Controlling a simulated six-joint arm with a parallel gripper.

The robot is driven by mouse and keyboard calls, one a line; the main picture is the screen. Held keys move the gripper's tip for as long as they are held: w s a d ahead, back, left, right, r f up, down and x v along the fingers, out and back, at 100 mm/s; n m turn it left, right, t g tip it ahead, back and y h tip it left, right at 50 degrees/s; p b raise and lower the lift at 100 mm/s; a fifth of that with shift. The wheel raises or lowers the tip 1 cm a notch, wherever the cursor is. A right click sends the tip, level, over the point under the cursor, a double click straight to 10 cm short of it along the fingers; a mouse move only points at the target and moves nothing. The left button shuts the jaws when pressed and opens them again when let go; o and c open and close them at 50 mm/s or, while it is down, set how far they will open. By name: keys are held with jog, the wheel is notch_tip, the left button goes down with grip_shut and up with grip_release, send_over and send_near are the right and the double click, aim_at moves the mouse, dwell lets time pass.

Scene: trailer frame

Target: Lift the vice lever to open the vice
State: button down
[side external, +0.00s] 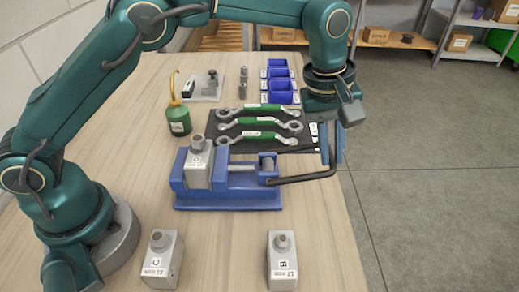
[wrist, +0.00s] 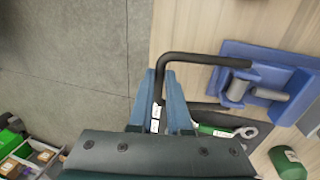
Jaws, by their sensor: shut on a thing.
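The blue vice (side external: 228,201) stands on the table with a grey labelled block (side external: 198,164) in its jaw area. Its black bent lever (side external: 302,179) runs right from the vice's screw end, then bends up at the table's right edge. My gripper (side external: 333,155) is shut on the bent end part of the lever. In the wrist view, the lever (wrist: 210,58) comes from the vice (wrist: 275,70) and turns down between the fingers of my gripper (wrist: 165,88). The fingers hide part of the lever's end.
Several green-handled wrenches (side external: 252,136) lie on a dark mat just behind the vice. A green oil can (side external: 178,120) and blue bins (side external: 280,82) stand farther back. Two grey blocks, one at left (side external: 162,262) and one at right (side external: 283,262), stand in front. Open floor lies right of the table.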

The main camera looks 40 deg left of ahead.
jog(key=shift+r, duration=0.1)
dwell(0.3)
jog(key=shift+s+a+r+t+h, duration=0.4)
jog(key=shift+r+t+h, duration=0.15)
jog(key=shift+r, duration=0.1)
jog(key=shift+s+a+r+t+h, duration=0.35)
jog(key=shift+r+t+h, duration=0.2)
jog(key=shift+r, duration=0.1)
jog(key=s+a+r+t+h, duration=0.1)
jog(key=s+a+r, duration=0.2)
jog(key=s+a, duration=0.3)
jog(key=shift+s+a+r, duration=0.15)
jog(key=shift+s+a, duration=0.2)
jog(key=shift+s, duration=0.15)
dwell(0.4)
jog(key=c, duration=0.9)
grip_release()
jog(key=shift+o, duration=0.2)
jog(key=v, duration=0.5)
jog(key=shift+a+r, duration=0.1)
jog(key=shift+r, duration=0.15)
